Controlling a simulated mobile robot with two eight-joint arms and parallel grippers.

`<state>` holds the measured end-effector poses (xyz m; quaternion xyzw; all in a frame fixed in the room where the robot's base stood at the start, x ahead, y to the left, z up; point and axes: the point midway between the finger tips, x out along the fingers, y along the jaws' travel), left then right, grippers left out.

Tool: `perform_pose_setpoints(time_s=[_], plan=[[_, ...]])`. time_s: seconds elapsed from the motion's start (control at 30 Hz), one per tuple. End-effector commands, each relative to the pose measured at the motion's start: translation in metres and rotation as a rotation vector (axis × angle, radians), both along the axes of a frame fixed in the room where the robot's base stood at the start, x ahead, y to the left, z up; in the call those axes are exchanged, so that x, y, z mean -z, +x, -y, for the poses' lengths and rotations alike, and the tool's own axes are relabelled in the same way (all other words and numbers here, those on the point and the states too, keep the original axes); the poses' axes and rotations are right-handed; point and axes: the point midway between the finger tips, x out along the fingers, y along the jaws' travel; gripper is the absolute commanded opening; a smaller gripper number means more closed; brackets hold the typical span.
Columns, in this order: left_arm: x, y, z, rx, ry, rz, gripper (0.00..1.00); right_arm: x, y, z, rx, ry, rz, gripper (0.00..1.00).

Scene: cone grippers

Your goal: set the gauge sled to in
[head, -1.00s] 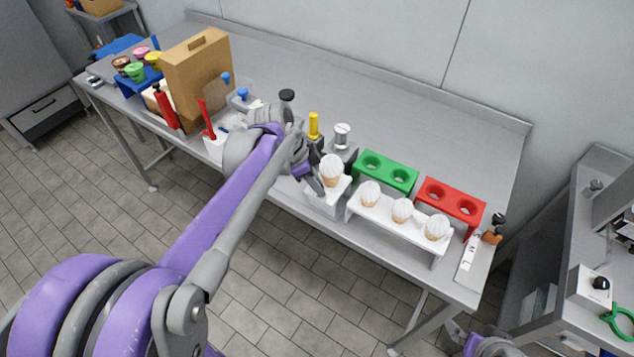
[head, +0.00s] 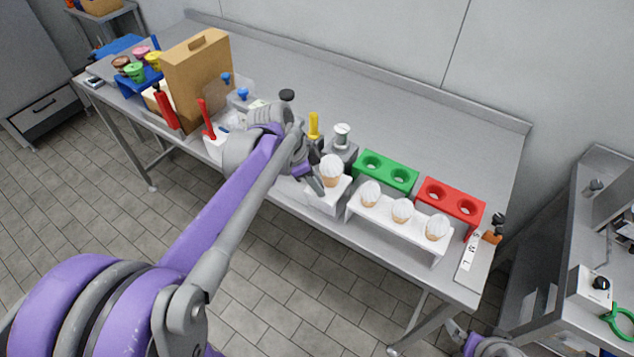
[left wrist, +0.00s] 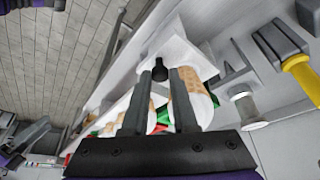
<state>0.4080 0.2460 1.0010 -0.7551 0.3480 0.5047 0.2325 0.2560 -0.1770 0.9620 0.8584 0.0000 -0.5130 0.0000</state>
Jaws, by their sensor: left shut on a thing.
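The gauge sled seems to be the small white block (head: 325,201) at the table's front edge, with a white-topped cone (head: 331,172) standing at it. My left gripper (head: 317,185) is at its left side. In the left wrist view, a black knob (left wrist: 160,69) on the white piece (left wrist: 172,50) sits between the fingertips of my left gripper (left wrist: 160,78), which is shut on it. The cone (left wrist: 195,96) is close beside the right finger in that view. The sled's marks cannot be read. Part of my right arm shows at the bottom edge; its fingers cannot be made out.
To the right stand a white rack (head: 382,207) with three cones, a green holder (head: 388,172) and a red holder (head: 450,201). A yellow-handled tool (head: 313,125) and a metal spool-like piece (head: 342,138) stand just behind. The back of the table is clear.

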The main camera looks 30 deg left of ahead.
Motion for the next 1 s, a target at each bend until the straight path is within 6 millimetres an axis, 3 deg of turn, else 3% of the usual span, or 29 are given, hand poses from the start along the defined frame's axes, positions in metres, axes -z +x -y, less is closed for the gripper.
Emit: perform_pose_setpoints(time_s=[0.33,0.8,1.0], plan=[[0.0,0.001,-0.009,-0.002,0.0,0.0,0.0,0.001,0.0,0.0,0.0,0.0,-0.001,1.0],[0.0,0.008,-0.092,-0.004,0.0,0.0,0.0,0.005,-0.002,0.0,0.0,0.0,-0.004,1.0],[0.0,0.01,-0.118,-0.004,0.0,0.001,0.0,0.006,-0.002,0.0,0.0,0.0,-0.005,1.0]])
